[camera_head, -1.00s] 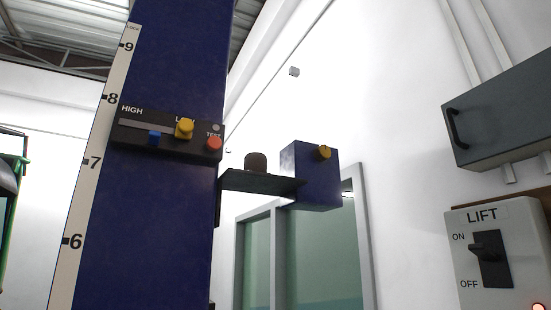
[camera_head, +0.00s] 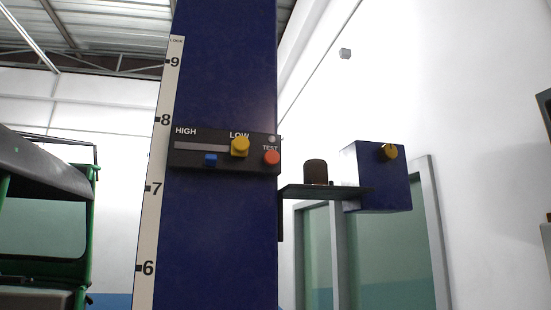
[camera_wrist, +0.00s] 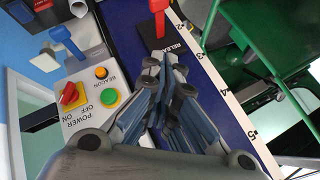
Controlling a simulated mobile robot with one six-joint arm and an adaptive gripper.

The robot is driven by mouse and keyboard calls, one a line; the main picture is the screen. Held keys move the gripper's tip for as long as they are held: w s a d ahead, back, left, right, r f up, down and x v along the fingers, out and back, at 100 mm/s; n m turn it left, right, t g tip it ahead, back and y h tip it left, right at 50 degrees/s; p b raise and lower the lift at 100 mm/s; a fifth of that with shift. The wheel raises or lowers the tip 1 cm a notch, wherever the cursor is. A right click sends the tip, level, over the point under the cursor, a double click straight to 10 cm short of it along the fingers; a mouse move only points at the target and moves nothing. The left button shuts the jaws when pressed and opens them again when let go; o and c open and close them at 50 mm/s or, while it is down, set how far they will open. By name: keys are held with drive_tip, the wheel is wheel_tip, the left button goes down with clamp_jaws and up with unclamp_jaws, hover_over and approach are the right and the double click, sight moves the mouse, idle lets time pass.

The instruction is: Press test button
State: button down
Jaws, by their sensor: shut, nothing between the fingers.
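The test button is a red round button (camera_head: 271,157) under the label TEST, at the right end of a black control panel (camera_head: 225,165) on the blue column (camera_head: 225,230) in the head view. A yellow knob (camera_head: 240,147) near LOW and a blue slider (camera_head: 211,160) sit to its left. A small grey round spot is above it. My gripper (camera_wrist: 165,65) shows only in the wrist view, its fingers together and empty, in front of the column near a red RELEASE lever (camera_wrist: 158,22). The test button is not visible there.
In the wrist view, a panel left of my gripper carries a red-yellow power switch (camera_wrist: 71,96), an orange beacon button (camera_wrist: 101,72) and a green button (camera_wrist: 109,97). A shelf (camera_head: 325,191) and blue box (camera_head: 378,175) jut right of the column. A green-framed vehicle (camera_head: 45,220) stands left.

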sight(277, 156)
drive_tip(key=w+a+r+t+y+p, duration=0.1)
drive_tip(key=w+r+y+p, duration=0.2)
drive_tip(key=r, duration=1.3)
drive_tip(key=w+r+n+t+y+p, duration=0.1)
drive_tip(key=w+r+y+p, duration=0.3)
drive_tip(key=r, duration=1.3)
drive_tip(key=w+a+r+t+y+p, duration=0.1)
drive_tip(key=w+r+y+p, duration=0.3)
drive_tip(key=r, duration=1.3)
drive_tip(key=t+p, duration=0.1)
drive_tip(key=p, duration=0.1)
drive_tip(key=shift+w+a+n+t+y+p, duration=0.2)
drive_tip(key=shift+a+n+t+y+p, duration=0.1)
drive_tip(key=shift+n+y+p, duration=0.1)
drive_tip(key=shift+w, duration=0.1)
drive_tip(key=shift+w+a+p, duration=0.4)
drive_tip(key=shift+w+p, duration=0.25)
drive_tip(key=shift+w, duration=0.75)
drive_tip(key=shift+w+a+p, duration=0.45)
drive_tip(key=shift+w+p, duration=0.2)
drive_tip(key=shift+w, duration=0.75)
drive_tip(key=shift+w+a+p, duration=0.4)
drive_tip(key=shift+w+p, duration=0.25)
drive_tip(key=shift+w, duration=0.75)
drive_tip(key=shift+w+a, duration=0.1)
drive_tip(key=shift+w, duration=0.3)
